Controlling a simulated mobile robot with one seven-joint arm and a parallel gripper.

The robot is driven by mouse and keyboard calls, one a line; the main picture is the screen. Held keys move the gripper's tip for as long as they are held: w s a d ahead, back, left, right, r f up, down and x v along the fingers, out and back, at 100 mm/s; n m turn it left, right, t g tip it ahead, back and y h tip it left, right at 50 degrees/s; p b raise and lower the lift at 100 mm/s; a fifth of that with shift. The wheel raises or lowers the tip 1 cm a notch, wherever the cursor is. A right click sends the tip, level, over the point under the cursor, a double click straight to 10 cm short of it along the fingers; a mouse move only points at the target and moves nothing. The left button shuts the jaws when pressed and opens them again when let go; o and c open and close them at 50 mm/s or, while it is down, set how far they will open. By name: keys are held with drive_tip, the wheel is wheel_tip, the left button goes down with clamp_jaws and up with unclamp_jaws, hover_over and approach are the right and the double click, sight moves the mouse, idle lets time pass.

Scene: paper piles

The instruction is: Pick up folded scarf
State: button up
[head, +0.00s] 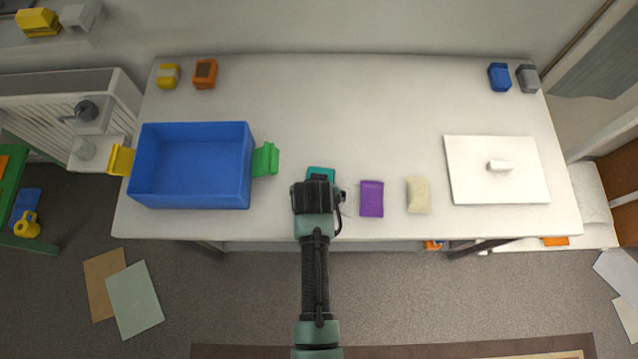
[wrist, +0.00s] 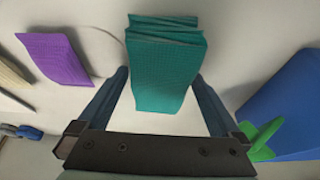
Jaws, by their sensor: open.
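The teal folded cloth (head: 321,173), which I take to be the folded scarf, lies on the white table near its front edge. In the head view my gripper (head: 318,188) covers most of it. In the wrist view the teal cloth (wrist: 165,65) shows ridged folds at its far end and stands between the two fingers of my gripper (wrist: 160,76). The fingers are open, one on each side of the cloth. A small gap shows beside each finger, and I cannot tell whether either touches it.
A purple folded piece (head: 371,199) and a cream one (head: 418,195) lie to the right. A blue bin (head: 192,203) with a green handle (head: 265,160) stands to the left. A white lid (head: 470,185) lies at right. The table's middle back is clear.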

drive_tip(key=shift+f, duration=0.15)
drive_tip(key=shift+c, duration=0.2)
drive_tip(key=c, duration=1.1)
drive_tip(key=shift+c, duration=0.2)
